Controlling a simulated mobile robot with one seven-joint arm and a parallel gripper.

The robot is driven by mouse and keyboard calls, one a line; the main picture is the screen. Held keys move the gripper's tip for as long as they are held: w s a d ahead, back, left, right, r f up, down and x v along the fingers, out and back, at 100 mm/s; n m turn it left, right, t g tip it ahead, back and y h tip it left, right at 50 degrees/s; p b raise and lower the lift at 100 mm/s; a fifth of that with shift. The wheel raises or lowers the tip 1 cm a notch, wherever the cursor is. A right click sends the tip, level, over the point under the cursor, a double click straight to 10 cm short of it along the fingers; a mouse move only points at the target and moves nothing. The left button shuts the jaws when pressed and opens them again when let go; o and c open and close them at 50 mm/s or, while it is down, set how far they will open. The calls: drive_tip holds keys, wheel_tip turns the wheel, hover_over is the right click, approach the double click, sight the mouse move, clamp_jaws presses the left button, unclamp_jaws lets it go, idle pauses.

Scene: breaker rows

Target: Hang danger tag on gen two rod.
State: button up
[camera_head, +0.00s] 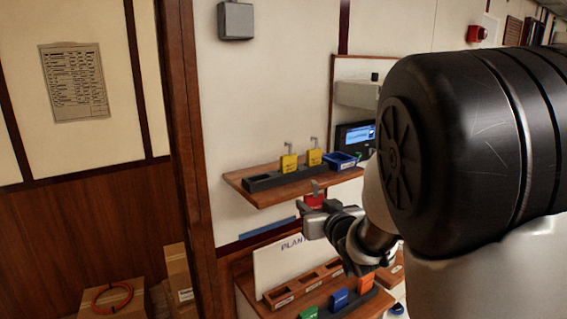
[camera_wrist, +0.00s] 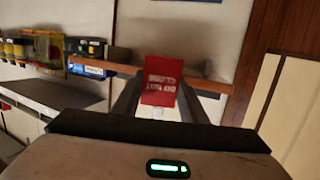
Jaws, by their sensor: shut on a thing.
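My gripper (camera_head: 314,222) is shut on a red danger tag (camera_wrist: 159,87), held between the fingertips in the wrist view; its white lettering is too small to read surely. The tag also shows in the head view (camera_head: 314,201), just under the front edge of the upper wooden shelf (camera_head: 262,196). A small metal piece (camera_head: 316,186) shows just above the tag; I cannot tell what it belongs to. Two yellow blocks (camera_head: 289,164) (camera_head: 315,157) with upright metal hooks stand in a dark rack on this shelf. I cannot pick out the gen two rod.
A blue bin (camera_head: 341,161) sits at the shelf's right end, near a lit screen (camera_head: 359,135). Below is a wooden tray (camera_head: 305,284) with green (camera_head: 308,312), blue (camera_head: 339,299) and orange (camera_head: 365,283) blocks beside it. A wooden post (camera_head: 187,140) stands left. My arm hides the right side.

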drive_tip(key=s+d+f+m+h, duration=0.1)
drive_tip(key=d+f+m+h, duration=0.1)
drive_tip(key=d+f, duration=0.4)
drive_tip(key=shift+s+d+m+t+h, duration=0.3)
drive_tip(key=shift+d+m+h, duration=0.1)
drive_tip(key=shift+h, duration=0.5)
drive_tip(key=shift+a+f, duration=0.1)
